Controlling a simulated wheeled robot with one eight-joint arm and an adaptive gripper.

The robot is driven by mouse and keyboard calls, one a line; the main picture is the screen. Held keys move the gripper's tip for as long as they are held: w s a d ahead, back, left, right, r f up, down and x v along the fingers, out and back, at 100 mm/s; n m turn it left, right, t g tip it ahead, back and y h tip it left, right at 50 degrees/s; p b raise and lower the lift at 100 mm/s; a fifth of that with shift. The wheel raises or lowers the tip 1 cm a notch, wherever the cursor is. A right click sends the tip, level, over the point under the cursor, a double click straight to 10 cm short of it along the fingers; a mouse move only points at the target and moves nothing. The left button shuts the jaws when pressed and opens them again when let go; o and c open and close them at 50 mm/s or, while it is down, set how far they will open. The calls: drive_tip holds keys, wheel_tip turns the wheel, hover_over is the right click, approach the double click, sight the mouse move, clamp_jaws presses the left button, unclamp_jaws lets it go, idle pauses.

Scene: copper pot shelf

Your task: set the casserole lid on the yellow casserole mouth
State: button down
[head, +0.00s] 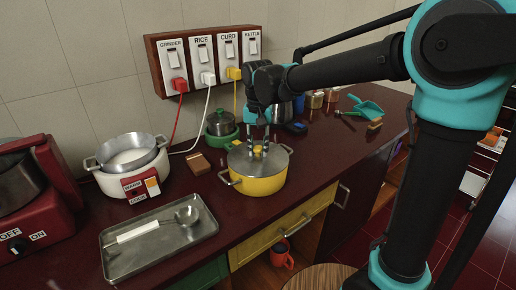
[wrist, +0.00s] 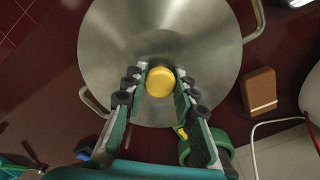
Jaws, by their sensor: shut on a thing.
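The yellow casserole (head: 258,184) stands on the dark red counter, with a metal handle on each side. The steel casserole lid (head: 274,160) lies over its mouth and looks level. In the wrist view the round steel lid (wrist: 200,45) fills the upper middle, with its yellow knob (wrist: 160,82) between the fingers. My gripper (head: 258,152) points down from above and is shut on the knob; it also shows in the wrist view (wrist: 160,80). The lid hides the casserole's mouth, so I cannot tell whether it is fully seated.
A steel tray (head: 122,262) with a ladle (head: 186,216) lies front left. A white rice cooker (head: 113,183) and a red grinder (head: 58,172) stand left. A green pot (head: 221,132) and a brown block (head: 199,163) are behind the casserole. A teal dustpan (head: 367,108) lies at the right.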

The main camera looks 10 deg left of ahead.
drive_tip(key=shift+f, duration=0.1)
drive_tip(key=c, duration=1.1)
unclamp_jaws()
drive_tip(key=shift+c, duration=0.2)
wheel_tip(320, 180, up, 12)
